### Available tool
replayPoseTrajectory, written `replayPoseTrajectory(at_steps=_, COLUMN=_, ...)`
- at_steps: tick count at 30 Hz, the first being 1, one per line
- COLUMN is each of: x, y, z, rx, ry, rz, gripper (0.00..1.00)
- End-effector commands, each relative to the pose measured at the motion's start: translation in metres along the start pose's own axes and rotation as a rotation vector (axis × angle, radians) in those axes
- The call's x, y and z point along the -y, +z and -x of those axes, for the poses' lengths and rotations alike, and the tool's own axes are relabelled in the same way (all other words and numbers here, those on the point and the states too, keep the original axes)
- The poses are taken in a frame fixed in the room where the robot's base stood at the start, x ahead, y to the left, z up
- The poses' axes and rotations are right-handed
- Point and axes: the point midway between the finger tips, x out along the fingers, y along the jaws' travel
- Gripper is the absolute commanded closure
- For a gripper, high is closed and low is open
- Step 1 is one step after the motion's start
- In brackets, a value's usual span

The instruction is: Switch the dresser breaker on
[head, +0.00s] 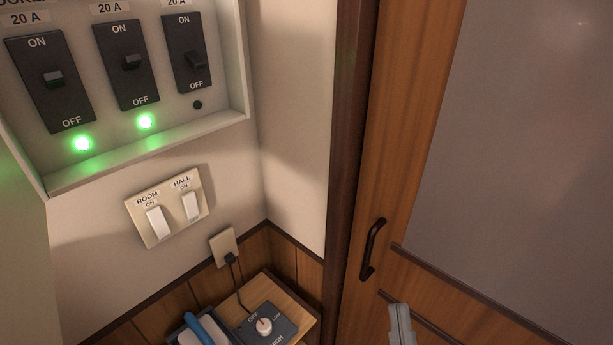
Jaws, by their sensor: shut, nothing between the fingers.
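A breaker panel (150,140) is on the wall at the upper left, with three black breakers in view. The left breaker (50,102) and the middle breaker (128,85) each have a lit green lamp below. The right breaker (187,35) has its lever toward OFF, and the lamp (197,105) below it is dark. The name labels are cut off at the top, so I cannot read which one is the dresser breaker. My gripper (401,312) shows at the bottom edge, shut and empty, well below and right of the panel, in front of the wooden door.
A ROOM and HALL switch plate (172,229) is below the panel, with an outlet (224,247) lower right. A dial box (266,326) and a blue-handled item (205,331) sit on a small wooden surface. A wooden door (400,130) with a dark handle (373,249) fills the right.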

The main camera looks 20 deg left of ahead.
Motion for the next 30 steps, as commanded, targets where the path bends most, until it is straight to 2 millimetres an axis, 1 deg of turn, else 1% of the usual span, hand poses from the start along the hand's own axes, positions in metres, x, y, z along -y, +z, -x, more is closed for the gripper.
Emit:
replayPoseTrajectory(at_steps=1, x=0.006, y=-0.007, z=-0.019, rx=-0.042, ry=-0.002, rz=0.048, gripper=1.00)
replayPoseTrajectory(at_steps=3, x=0.014, y=-0.017, z=-0.041, rx=-0.092, ry=-0.004, rz=0.124, gripper=1.00)
replayPoseTrajectory(at_steps=8, x=0.032, y=-0.044, z=-0.089, rx=-0.209, ry=0.005, rz=0.317, gripper=1.00)
replayPoseTrajectory(at_steps=9, x=0.037, y=-0.051, z=-0.101, rx=-0.239, ry=0.010, rz=0.367, gripper=1.00)
replayPoseTrajectory(at_steps=11, x=0.044, y=-0.064, z=-0.119, rx=-0.284, ry=0.021, rz=0.450, gripper=1.00)
replayPoseTrajectory(at_steps=12, x=0.049, y=-0.072, z=-0.130, rx=-0.313, ry=0.030, rz=0.505, gripper=1.00)
replayPoseTrajectory(at_steps=14, x=0.056, y=-0.085, z=-0.147, rx=-0.357, ry=0.045, rz=0.594, gripper=1.00)
replayPoseTrajectory(at_steps=18, x=0.074, y=-0.118, z=-0.185, rx=-0.460, ry=0.097, rz=0.824, gripper=1.00)
replayPoseTrajectory(at_steps=20, x=0.083, y=-0.133, z=-0.200, rx=-0.505, ry=0.127, rz=0.933, gripper=1.00)
replayPoseTrajectory(at_steps=23, x=0.097, y=-0.158, z=-0.224, rx=-0.576, ry=0.190, rz=1.140, gripper=1.00)
replayPoseTrajectory(at_steps=24, x=0.104, y=-0.168, z=-0.233, rx=-0.606, ry=0.223, rz=1.235, gripper=1.00)
replayPoseTrajectory(at_steps=27, x=0.120, y=-0.184, z=-0.250, rx=-0.663, ry=0.302, rz=1.466, gripper=1.00)
replayPoseTrajectory(at_steps=30, x=0.134, y=-0.191, z=-0.258, rx=-0.699, ry=0.376, rz=1.667, gripper=1.00)
